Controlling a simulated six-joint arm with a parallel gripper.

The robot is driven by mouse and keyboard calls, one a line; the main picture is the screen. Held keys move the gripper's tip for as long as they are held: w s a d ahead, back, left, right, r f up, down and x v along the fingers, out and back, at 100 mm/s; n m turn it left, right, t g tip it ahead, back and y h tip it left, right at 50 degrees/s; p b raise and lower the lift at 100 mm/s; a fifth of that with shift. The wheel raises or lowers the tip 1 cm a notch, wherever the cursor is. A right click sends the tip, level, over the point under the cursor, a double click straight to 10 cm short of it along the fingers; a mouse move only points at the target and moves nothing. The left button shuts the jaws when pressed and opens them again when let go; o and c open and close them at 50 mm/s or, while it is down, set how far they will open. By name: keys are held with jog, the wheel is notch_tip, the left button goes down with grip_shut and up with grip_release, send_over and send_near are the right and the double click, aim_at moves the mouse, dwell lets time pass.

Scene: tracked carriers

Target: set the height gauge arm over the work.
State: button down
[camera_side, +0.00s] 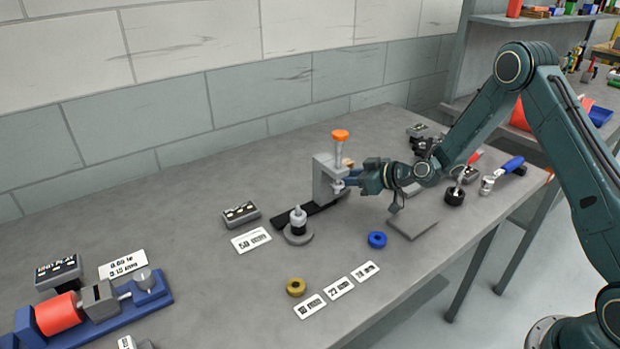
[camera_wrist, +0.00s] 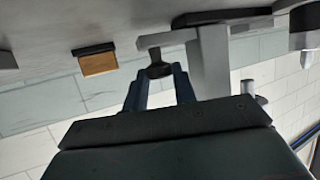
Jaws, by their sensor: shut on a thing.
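The height gauge is a grey upright block (camera_side: 326,180) with an orange knob (camera_side: 340,135) on top, standing on a black rail (camera_side: 318,209). A white-topped part on a round grey base (camera_side: 298,237), seemingly the work, stands at the left end of the rail, left of the block. My gripper (camera_side: 350,182) reaches in from the right at the block's right side. In the wrist view its fingers (camera_wrist: 159,80) are shut on a small dark handle (camera_wrist: 158,69), below a grey bar (camera_wrist: 165,39) beside the grey column (camera_wrist: 212,60). Exactly how the handle joins the gauge is unclear.
A blue ring (camera_side: 377,239) and a yellow ring (camera_side: 296,287) lie in front, near white labels (camera_side: 339,287). A grey plate (camera_side: 413,223) lies under my arm. A blue-handled tool (camera_side: 508,168) is at right; a blue fixture (camera_side: 150,300) at left.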

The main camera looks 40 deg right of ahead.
jog(key=a, duration=1.1)
jog(key=shift+a, duration=0.35)
jog(key=c, duration=1.1)
grip_release()
jog(key=shift+c, duration=0.2)
jog(key=shift+s+d, duration=0.15)
jog(key=shift+d, duration=0.05)
jog(key=shift+s+r, duration=0.15)
jog(key=v, duration=1.3)
